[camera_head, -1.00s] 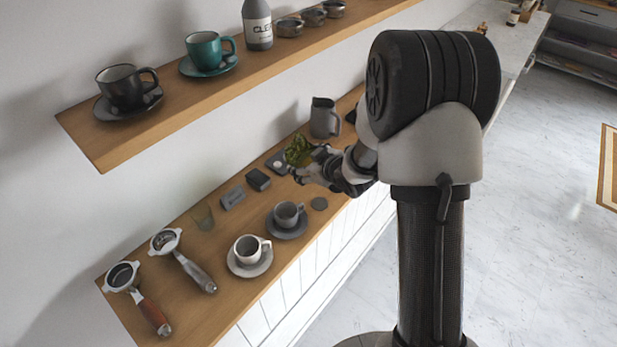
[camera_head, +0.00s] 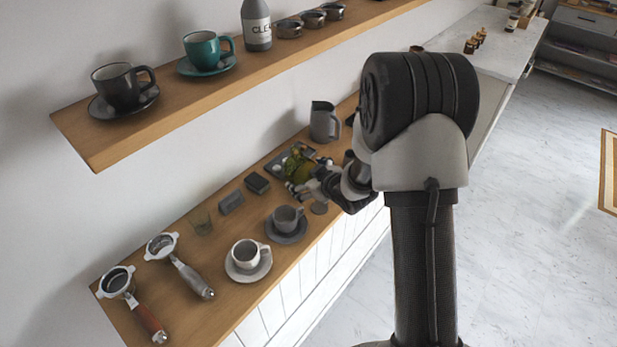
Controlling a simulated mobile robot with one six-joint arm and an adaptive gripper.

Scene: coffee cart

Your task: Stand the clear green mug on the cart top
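The clear green mug (camera_head: 298,167) is a small see-through green shape at my gripper (camera_head: 303,186), in front of a dark tray at the back half of the cart top (camera_head: 225,255). My gripper reaches in from the right and appears shut on the mug, which has moved along with it. The fingers are small and partly merge with the mug, so the exact hold is hard to see. I cannot tell for sure whether the mug is clear of the surface or how far it tilts.
Near the mug are the dark tray (camera_head: 281,161), a grey pitcher (camera_head: 324,122), a dark box (camera_head: 257,183) and a round coaster (camera_head: 319,208). A shelf (camera_head: 150,125) overhangs behind.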

